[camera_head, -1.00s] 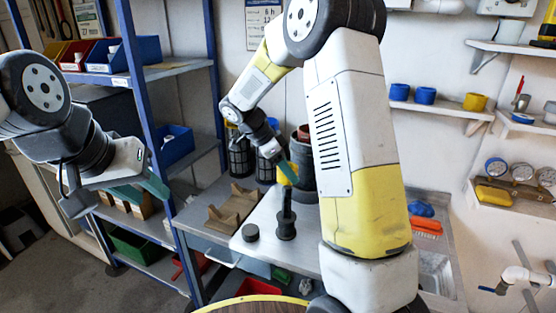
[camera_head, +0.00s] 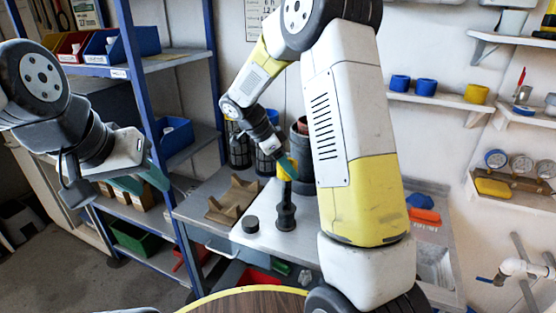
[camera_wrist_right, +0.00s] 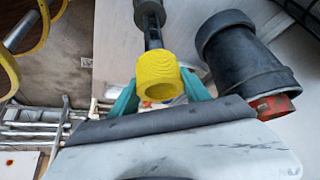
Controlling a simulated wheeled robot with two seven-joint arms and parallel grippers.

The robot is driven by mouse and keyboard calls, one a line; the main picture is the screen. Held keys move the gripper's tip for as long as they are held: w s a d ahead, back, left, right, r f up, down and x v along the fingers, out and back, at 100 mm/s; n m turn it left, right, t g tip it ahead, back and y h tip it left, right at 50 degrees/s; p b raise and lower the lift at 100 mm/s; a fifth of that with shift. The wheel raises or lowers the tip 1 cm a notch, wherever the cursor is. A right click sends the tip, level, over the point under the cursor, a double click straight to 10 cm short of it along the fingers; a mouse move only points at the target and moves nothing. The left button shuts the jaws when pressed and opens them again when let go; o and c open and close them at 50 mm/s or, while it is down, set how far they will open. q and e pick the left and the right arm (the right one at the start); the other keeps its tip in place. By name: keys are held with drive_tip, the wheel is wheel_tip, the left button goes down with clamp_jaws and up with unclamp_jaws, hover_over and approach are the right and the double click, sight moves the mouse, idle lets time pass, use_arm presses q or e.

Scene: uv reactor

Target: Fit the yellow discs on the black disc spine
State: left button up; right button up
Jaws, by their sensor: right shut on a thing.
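The black disc spine (camera_head: 286,213) stands upright on the metal table, a thin rod above a wider base. My right gripper (camera_head: 288,166) is shut on a yellow disc (camera_head: 281,172) at the top of the rod. In the right wrist view the yellow disc (camera_wrist_right: 158,78) is a thick ring between the teal fingers, with the spine (camera_wrist_right: 150,20) running up behind it. I cannot tell whether the rod is inside the hole. My left gripper (camera_head: 146,180) hangs at the left by the blue shelving, with teal fingers and no visible load; its opening is unclear.
A brown cradle (camera_head: 233,199) lies farther left on the table. A large dark cylinder (camera_head: 303,150) stands close behind the right gripper. A yellow-rimmed round wooden top (camera_head: 245,303) is in front.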

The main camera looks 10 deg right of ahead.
sight(286, 198)
drive_tip(key=shift+f, duration=0.2)
idle(0.7)
drive_tip(key=shift+f, duration=6.1)
drive_tip(key=shift+f, duration=0.1)
drive_tip(key=o, duration=1.4)
drive_tip(key=shift+o, duration=0.2)
drive_tip(key=v, duration=0.8)
